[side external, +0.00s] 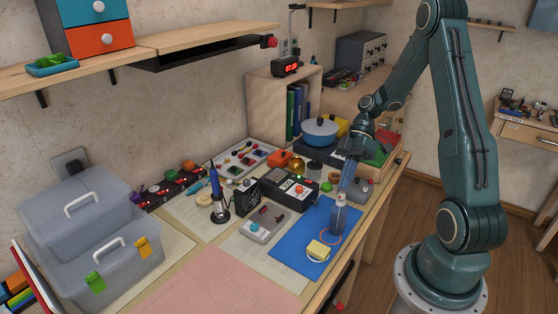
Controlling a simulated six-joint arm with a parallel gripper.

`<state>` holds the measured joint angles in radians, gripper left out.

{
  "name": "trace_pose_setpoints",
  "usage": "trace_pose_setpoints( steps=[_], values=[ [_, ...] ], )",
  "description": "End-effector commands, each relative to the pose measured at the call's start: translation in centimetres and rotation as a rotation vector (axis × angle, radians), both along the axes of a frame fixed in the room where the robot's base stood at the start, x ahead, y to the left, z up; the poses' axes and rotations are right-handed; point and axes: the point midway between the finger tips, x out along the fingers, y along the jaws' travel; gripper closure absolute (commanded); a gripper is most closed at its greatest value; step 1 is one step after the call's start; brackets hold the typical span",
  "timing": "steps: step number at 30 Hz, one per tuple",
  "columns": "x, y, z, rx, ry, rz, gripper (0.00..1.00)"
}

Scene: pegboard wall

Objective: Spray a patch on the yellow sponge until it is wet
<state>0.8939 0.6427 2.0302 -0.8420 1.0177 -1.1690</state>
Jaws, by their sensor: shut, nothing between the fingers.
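The yellow sponge (318,250) lies on the blue mat (287,243) near the front edge of the workbench; it is too small to tell whether it is wet. A clear spray bottle with a bluish body (338,216) stands upright on the mat, behind and to the right of the sponge. My gripper (345,186) points down at the top of the bottle, shut with nothing held. It hides the bottle's head, and I cannot tell whether it touches it.
An orange ring (330,236) lies around or beside the bottle's foot. A grey kettle-like item (358,190) stands to the right. A black case (290,192), a grey meter (262,224) and a soldering iron stand (218,205) are to the left. A pink sheet (215,285) lies clear in front.

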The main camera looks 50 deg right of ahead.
Motion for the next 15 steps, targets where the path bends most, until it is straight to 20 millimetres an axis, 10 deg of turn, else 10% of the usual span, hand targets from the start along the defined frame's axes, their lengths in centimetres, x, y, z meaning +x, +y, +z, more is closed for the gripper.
trace_pose_setpoints(
  steps=[15],
  values=[
    [0.04, -0.04, 0.59, -0.001, -0.001, -0.002, 1.0]
  ],
)
